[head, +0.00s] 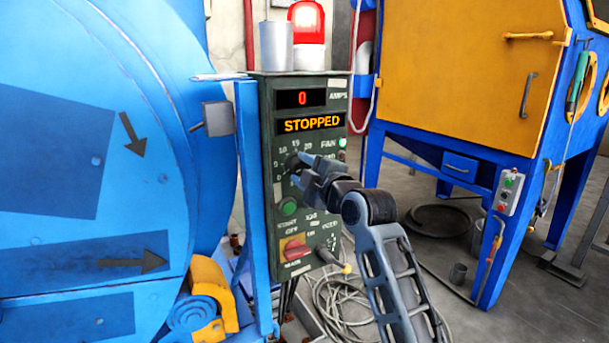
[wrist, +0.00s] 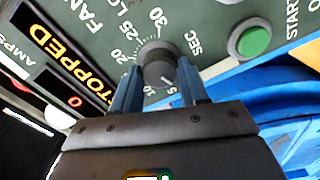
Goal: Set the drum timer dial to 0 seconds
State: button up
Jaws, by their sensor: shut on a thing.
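The timer dial (wrist: 158,62) is a dark round knob on the dark green control panel (head: 264,180). In the wrist view it sits between the two blue fingers of my gripper (wrist: 159,78), which are shut on its sides. Printed numbers up to 30 and the word SEC ring the dial. In the head view my gripper (head: 301,166) reaches the panel from the right and largely hides the dial.
The panel's displays read 0 amps (head: 302,98) and STOPPED (head: 311,124). A green start button (head: 289,207) and a red switch (head: 295,248) are below the dial. A lit red beacon (head: 306,18) is on top. The blue drum machine (head: 70,240) stands left, a yellow-and-blue cabinet (head: 455,85) right.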

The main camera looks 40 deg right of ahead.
jog(key=shift+f+n, duration=0.2)
jog(key=shift+n, duration=0.7)
jog(key=shift+b, duration=0.3)
jog(key=o, duration=1)
jog(key=shift+r, duration=0.1)
jog(key=shift+o, duration=0.2)
jog(key=p+v, duration=0.1)
jog(key=v, duration=0.6)
jog(key=shift+s, duration=0.4)
jog(key=shift+a, duration=0.1)
